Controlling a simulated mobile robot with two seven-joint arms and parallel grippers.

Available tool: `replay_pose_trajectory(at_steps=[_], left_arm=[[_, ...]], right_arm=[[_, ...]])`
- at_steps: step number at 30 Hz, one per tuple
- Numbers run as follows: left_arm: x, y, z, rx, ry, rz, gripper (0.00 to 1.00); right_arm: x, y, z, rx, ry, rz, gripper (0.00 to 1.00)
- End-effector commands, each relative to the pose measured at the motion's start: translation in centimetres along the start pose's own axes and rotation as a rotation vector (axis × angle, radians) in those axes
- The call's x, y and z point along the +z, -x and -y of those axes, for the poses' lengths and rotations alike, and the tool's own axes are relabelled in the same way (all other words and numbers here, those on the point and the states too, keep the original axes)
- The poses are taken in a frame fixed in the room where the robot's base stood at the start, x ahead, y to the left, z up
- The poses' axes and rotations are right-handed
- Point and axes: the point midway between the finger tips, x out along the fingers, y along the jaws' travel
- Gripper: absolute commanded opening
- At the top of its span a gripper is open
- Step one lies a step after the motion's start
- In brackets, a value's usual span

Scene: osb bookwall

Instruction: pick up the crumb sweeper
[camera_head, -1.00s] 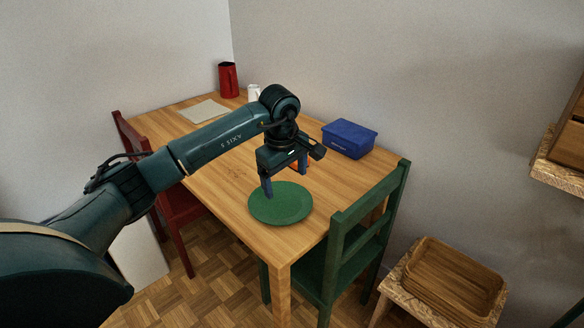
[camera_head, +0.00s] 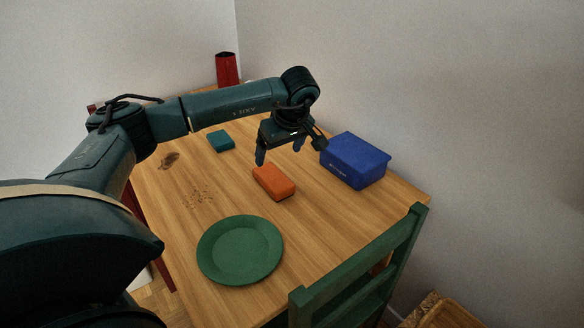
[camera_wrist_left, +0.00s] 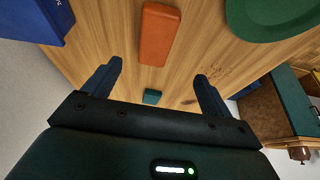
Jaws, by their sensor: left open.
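An orange block (camera_head: 274,182) with rounded edges lies on the wooden table behind the green plate; it also shows in the left wrist view (camera_wrist_left: 159,34). A smaller teal block (camera_head: 221,141) lies farther back and left; it shows small in the left wrist view (camera_wrist_left: 151,97). I cannot tell for sure which of the two is the crumb sweeper. My left gripper (camera_head: 280,153) is open and empty, above the table just beyond the orange block in the head view. Its two fingers show apart in the left wrist view (camera_wrist_left: 157,76). My right gripper is not in view.
A green plate (camera_head: 240,250) lies near the front of the table (camera_head: 316,232). A blue box (camera_head: 354,161) stands at the right, near the gripper. Crumbs (camera_head: 200,198) and a dark mark (camera_head: 169,160) lie at left. A green chair (camera_head: 365,265) stands at the front right.

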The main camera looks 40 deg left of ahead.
Motion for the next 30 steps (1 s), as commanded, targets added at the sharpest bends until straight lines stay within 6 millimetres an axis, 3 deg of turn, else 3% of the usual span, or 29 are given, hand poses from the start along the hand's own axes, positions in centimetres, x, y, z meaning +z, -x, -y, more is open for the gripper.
replay_pose_trajectory(at_steps=[5,15,22,30], left_arm=[[0.0,-1.4,0.0,-0.003,0.001,0.001,0.85],[0.1,-7.3,0.0,-0.002,0.001,0.001,0.85],[0.0,-8.9,-0.2,-0.002,-0.001,0.001,0.85],[-0.1,-12.7,-0.5,-0.001,0.0,0.001,0.85]], right_arm=[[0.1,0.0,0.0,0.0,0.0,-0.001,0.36],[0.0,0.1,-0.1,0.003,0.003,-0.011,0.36],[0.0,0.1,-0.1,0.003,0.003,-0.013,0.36],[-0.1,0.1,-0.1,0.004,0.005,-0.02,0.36]])
